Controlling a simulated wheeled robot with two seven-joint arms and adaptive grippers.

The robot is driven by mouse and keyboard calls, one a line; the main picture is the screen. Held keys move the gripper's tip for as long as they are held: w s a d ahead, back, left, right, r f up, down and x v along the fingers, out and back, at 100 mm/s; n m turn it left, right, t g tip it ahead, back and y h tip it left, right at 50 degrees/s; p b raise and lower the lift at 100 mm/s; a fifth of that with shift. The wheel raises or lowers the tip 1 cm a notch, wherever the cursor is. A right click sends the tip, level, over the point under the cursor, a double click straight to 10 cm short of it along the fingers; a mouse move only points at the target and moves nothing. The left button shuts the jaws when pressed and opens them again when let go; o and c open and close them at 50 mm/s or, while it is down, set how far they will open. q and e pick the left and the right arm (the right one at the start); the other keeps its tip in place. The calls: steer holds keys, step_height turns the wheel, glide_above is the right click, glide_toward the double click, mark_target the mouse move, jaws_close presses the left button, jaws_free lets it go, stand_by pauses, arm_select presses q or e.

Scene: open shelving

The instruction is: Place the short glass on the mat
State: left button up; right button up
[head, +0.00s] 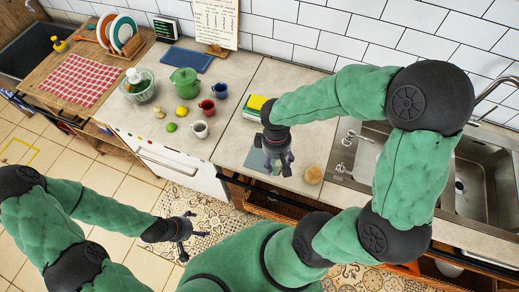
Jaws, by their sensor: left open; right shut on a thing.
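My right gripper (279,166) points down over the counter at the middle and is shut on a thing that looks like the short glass. The glass is small, see-through and mostly hidden by the fingers, so its shape cannot be told. A flat grey-green mat (254,161) lies on the counter directly below and beside this gripper. Whether the glass touches the mat cannot be told. My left gripper (190,235) is open and empty, low in front of the counter, above the floor.
A round tan item (313,175) sits right of the mat. A sink (480,185) is at right.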

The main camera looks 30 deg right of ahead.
steer(key=w+f, duration=0.2)
steer(key=w, duration=0.1)
steer(key=w+f, duration=0.3)
steer(key=w+f+b, duration=0.1)
steer(key=w+f, duration=0.1)
steer(key=w, duration=0.2)
steer(key=shift+w+d+f, duration=0.1)
steer(key=shift+d+f, duration=0.3)
steer(key=shift+w+f, duration=0.15)
steer(key=shift+f, duration=0.1)
steer(key=shift+w+f+b, duration=0.2)
steer(key=shift+f+b, duration=0.15)
steer(key=shift+f, duration=1.3)
steer(key=shift+f, duration=0.15)
steer(key=o, duration=1.6)
steer(key=shift+c, duration=0.2)
